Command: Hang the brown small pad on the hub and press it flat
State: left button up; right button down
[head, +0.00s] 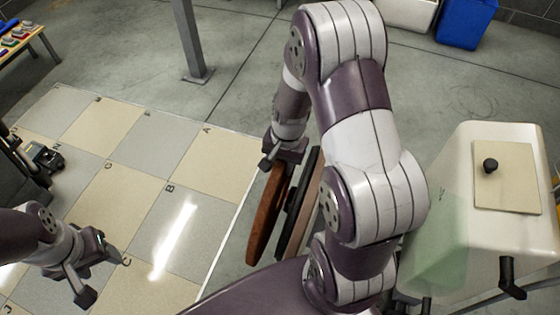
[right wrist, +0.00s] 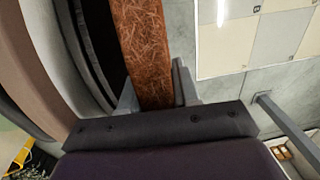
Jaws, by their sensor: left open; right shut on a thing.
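The brown pad (head: 263,217), with a rough fibrous face, stands upright on edge in the head view. My right gripper (head: 283,158) is shut on its top edge. In the right wrist view the brown pad (right wrist: 141,45) passes between the two fingers (right wrist: 153,92). Just right of it is a black disc-like part (head: 301,190), probably the hub side, also in the right wrist view (right wrist: 88,50). A dark gap shows between them there; whether the pad touches the hub is hidden. My left gripper (head: 102,276) is open and empty, low at the left.
A tan-pink pad or disc (head: 300,232) lies beyond the black part, partly behind my right arm. A white machine housing (head: 455,215) with a black knob stands at the right. Tiled floor (head: 165,170) at the left is open. A grey post (head: 190,45) stands behind.

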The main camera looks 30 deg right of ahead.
jog(key=shift+s+d, duration=0.3)
jog(key=shift+s, duration=0.05)
jog(key=shift+p, duration=0.3)
jog(key=shift+d, duration=0.1)
jog(key=shift+s+d+f, duration=0.1)
jog(key=shift+s+d, duration=0.3)
jog(key=shift+s, duration=0.3)
dwell(0.3)
